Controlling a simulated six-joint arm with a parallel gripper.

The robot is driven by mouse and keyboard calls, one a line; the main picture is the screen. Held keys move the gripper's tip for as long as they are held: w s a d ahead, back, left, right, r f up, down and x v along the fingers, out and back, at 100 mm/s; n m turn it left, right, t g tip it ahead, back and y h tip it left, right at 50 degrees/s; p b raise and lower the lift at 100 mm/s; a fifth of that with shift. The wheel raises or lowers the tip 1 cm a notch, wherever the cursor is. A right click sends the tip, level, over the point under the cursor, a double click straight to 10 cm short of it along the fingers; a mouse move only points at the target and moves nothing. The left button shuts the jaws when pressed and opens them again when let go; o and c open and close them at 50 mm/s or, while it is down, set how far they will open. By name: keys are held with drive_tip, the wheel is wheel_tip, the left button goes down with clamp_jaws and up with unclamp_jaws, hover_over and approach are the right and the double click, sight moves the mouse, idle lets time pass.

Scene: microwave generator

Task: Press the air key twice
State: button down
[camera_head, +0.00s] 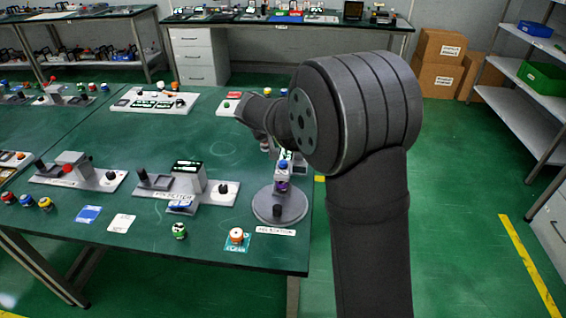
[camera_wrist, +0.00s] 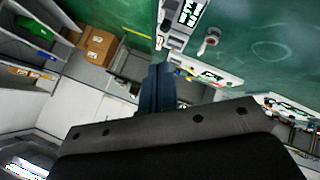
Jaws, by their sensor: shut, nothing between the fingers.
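My gripper (camera_wrist: 155,88) shows in the wrist view as two dark blue fingers close together, with nothing between them. In the head view my own wrist and arm cover it. In the wrist view a pale device with a lit display (camera_wrist: 188,14) lies beyond the fingertips, at the top, apart from them. In the head view a pale device (camera_head: 228,106) with a red part is partly covered by my arm. I cannot make out the air key or its label in either view.
A round grey stand (camera_head: 266,209) with a blue-topped post is near the bench's right edge. A grey panel with a display (camera_head: 188,168) stands left of it. Small coloured knobs and cards lie at the front. Green bench top (camera_head: 215,150) is bare between the device rows.

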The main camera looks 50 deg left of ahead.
sight(282, 164)
drive_tip(key=shift+f, duration=0.1)
drive_tip(key=shift+f, duration=4.35)
drive_tip(key=shift+f, duration=0.4)
drive_tip(key=shift+f, duration=0.55)
drive_tip(key=shift+r, duration=1)
drive_tip(key=shift+r, duration=2.5)
